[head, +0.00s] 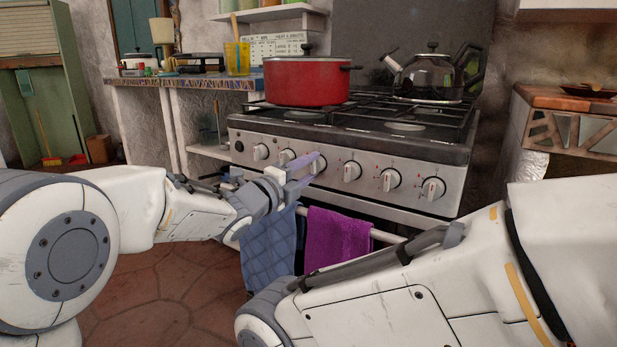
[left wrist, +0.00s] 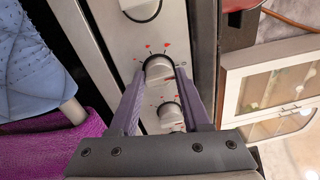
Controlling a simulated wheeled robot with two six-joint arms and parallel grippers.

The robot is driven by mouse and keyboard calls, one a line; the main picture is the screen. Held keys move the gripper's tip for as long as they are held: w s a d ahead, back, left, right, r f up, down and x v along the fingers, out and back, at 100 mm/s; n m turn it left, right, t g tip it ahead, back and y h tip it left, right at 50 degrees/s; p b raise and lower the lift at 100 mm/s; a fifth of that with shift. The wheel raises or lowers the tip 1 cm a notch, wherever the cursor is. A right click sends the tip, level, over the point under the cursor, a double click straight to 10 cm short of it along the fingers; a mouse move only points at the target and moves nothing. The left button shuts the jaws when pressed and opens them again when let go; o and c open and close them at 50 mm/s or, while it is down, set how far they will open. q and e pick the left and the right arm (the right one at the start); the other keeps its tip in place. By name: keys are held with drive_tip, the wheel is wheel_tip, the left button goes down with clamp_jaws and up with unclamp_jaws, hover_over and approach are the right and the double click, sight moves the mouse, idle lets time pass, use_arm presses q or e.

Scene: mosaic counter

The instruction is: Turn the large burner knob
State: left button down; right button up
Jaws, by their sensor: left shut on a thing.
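The stove's front panel (head: 400,205) carries a row of white round knobs with red marks around them. My left gripper (head: 303,172) is at the panel, in front of a knob (head: 317,164) left of the row's middle, which it partly covers. In the left wrist view, my left gripper (left wrist: 161,78) has its two purple fingers on either side of a knob (left wrist: 160,69) and is shut on it. Another knob (left wrist: 171,115) shows between the fingers, nearer the palm. I cannot read which burner the held knob serves. My right gripper is not in view.
A red pot (head: 308,82) and a kettle (head: 433,75) stand on the stove top. A blue towel (head: 268,245) and a purple towel (head: 338,238) hang from the oven rail (head: 386,236) below the panel. My right forearm crosses the lower right. A wooden cabinet (head: 565,130) stands at right.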

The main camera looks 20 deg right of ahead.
use_arm(q)
drive_tip(key=shift+s+d+f+m, duration=0.1)
drive_tip(key=shift+f+m, duration=0.2)
drive_tip(key=shift+m, duration=0.3)
drive_tip(key=shift+c, duration=2)
unclamp_jaws()
drive_tip(key=shift+r, duration=0.1)
drive_tip(key=shift+r, duration=0.1)
drive_tip(key=shift+s+a, duration=0.15)
drive_tip(key=shift+a, duration=0.3)
drive_tip(key=p+v, duration=0.2)
drive_tip(key=v, duration=0.7)
drive_tip(key=shift+s+a, duration=0.25)
